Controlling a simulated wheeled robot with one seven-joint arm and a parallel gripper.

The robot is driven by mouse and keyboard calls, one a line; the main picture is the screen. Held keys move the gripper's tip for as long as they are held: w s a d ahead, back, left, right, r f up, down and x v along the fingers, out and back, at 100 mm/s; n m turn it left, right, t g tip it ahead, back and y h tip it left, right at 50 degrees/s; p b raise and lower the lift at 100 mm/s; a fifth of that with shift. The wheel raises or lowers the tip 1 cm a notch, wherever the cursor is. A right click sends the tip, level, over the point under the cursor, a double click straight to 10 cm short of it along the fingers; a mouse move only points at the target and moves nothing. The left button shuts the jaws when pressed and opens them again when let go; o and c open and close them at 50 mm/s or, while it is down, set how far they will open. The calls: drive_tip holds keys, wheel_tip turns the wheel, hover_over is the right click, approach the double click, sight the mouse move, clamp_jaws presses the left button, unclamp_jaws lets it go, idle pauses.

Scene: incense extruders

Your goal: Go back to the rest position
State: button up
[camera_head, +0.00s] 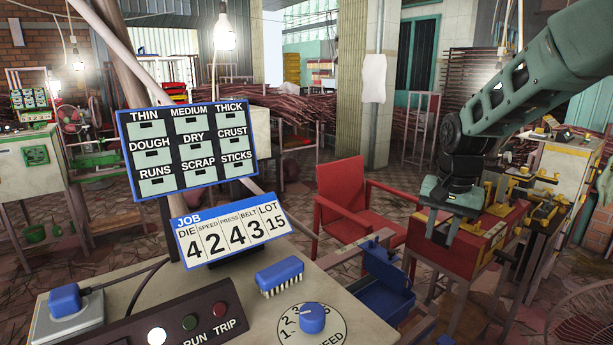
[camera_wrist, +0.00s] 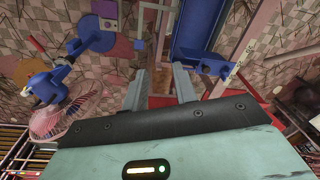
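A red surface and tiled floor show past the fingertips. Whether the fingers touch the machine cannot be told.
A control desk (camera_head: 235,300) in front holds a blue brush (camera_head: 280,276), a blue speed knob (camera_head: 312,318), a job sign (camera_head: 232,228) and a label board (camera_head: 187,148). A red chair (camera_head: 345,200) and blue tray (camera_head: 385,290) stand left of my gripper. A fan (camera_wrist: 65,112) shows in the wrist view.

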drive_tip(key=s+d+f+n+t, duration=0.1)
drive_tip(key=s+d+f+n, duration=0.15)
drive_tip(key=s, duration=0.75)
drive_tip(key=s+d+f+n+t, duration=0.15)
drive_tip(key=s+n, duration=0.25)
drive_tip(key=s, duration=0.6)
drive_tip(key=s+a+r+n+g, duration=0.2)
drive_tip(key=s+a+n, duration=0.5)
drive_tip(key=s+a, duration=0.6)
drive_tip(key=a+g, duration=0.1)
drive_tip(key=a, duration=0.3)
drive_tip(key=shift+s+a, duration=0.2)
drive_tip(key=shift+a, duration=0.05)
drive_tip(key=shift+r+g, duration=0.1)
drive_tip(key=shift+g, duration=0.15)
